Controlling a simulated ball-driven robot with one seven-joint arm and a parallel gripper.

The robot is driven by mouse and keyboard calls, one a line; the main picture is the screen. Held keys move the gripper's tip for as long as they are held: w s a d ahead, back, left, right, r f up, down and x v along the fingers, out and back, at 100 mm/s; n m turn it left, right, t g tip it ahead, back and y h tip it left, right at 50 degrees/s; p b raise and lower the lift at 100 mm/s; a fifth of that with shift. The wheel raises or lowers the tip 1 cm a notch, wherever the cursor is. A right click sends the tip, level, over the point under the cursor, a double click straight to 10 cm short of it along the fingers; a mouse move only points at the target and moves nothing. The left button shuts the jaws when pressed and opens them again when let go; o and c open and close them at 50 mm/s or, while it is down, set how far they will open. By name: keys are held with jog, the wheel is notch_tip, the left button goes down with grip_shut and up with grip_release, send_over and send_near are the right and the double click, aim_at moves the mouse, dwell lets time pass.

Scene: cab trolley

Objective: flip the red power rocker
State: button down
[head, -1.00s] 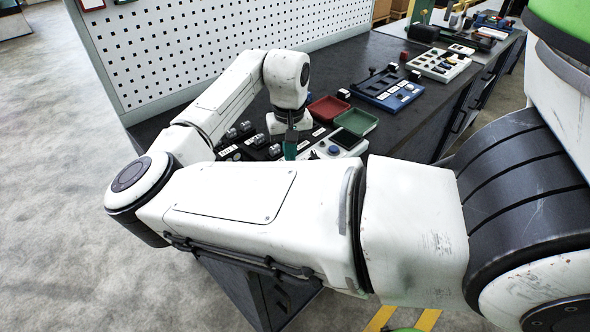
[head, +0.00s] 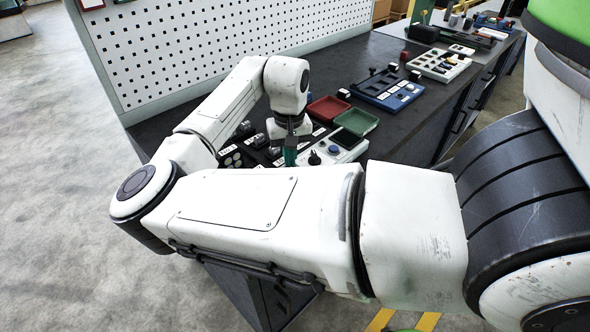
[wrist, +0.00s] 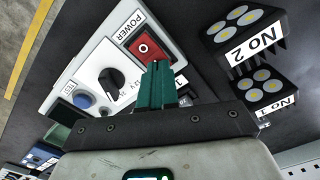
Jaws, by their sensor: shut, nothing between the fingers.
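The red power rocker (wrist: 144,47) sits on a light grey panel (wrist: 98,62) in the wrist view, beside a "POWER" label, with a white circle mark on it. My gripper (wrist: 160,70) is shut and empty, its teal fingertips at the rocker's lower edge in that view. I cannot tell whether they touch it. In the head view my gripper (head: 290,154) points down at the panel (head: 338,150), and my arm hides the rocker there.
A black knob (wrist: 112,80) and a blue "TEST" button (wrist: 82,99) share the panel. Lamp blocks labelled No 2 (wrist: 243,30) and No 1 (wrist: 264,90) stand close on the right. Red (head: 327,108) and green (head: 356,121) trays lie behind the panel.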

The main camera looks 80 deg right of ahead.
jog(key=shift+f, duration=0.2)
jog(key=shift+r, duration=0.1)
notch_tip(320, 180, up, 7)
jog(key=p, duration=0.7)
dwell(0.8)
